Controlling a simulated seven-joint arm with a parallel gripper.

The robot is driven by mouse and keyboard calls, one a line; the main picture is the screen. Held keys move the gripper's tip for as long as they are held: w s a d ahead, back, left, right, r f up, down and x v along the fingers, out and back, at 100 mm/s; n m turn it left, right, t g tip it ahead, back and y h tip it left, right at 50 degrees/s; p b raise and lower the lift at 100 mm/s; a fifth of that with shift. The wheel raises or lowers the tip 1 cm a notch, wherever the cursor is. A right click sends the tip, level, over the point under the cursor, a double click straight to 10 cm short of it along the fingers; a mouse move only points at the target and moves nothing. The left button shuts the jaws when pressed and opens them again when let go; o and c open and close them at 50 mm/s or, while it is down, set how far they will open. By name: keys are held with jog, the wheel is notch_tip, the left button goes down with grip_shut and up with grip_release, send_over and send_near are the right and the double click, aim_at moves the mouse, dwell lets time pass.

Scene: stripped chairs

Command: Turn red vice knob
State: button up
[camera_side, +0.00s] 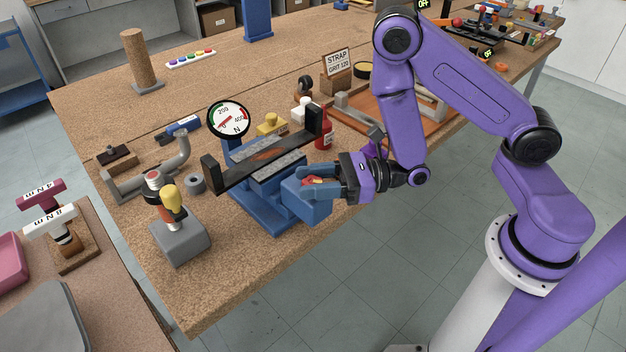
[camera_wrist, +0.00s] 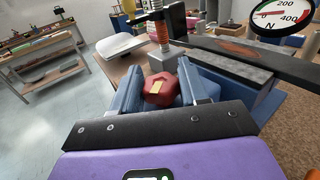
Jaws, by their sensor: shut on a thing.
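In the side view a bit of the red knob (camera_side: 314,181) shows between the fingers. My gripper (camera_side: 318,184) is shut on it at the front of the blue vice (camera_side: 262,207). The vice holds a long dark bar with a rusty patch (camera_side: 262,158) between its grey jaws. A round dial marked N (camera_side: 229,118) stands behind the vice, its needle in the lower left part of the scale.
A grey block with a yellow-topped handle (camera_side: 180,240) stands left of the vice. A bent grey pipe (camera_side: 150,178) lies behind it. A red bottle (camera_side: 325,128) stands behind the bar's right end. The bench's front left corner is clear.

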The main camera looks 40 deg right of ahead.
jog(key=shift+s, duration=0.15)
jog(key=o, duration=0.9)
jog(key=shift+o, duration=0.3)
jog(key=shift+w+n+g+y, duration=0.1)
jog(key=shift+n+g+y, duration=0.6)
jog(key=shift+n+g, duration=0.65)
jog(key=shift+w+n+g+y, duration=0.1)
jog(key=shift+n+g+y, duration=0.7)
jog(key=shift+g, duration=1.05)
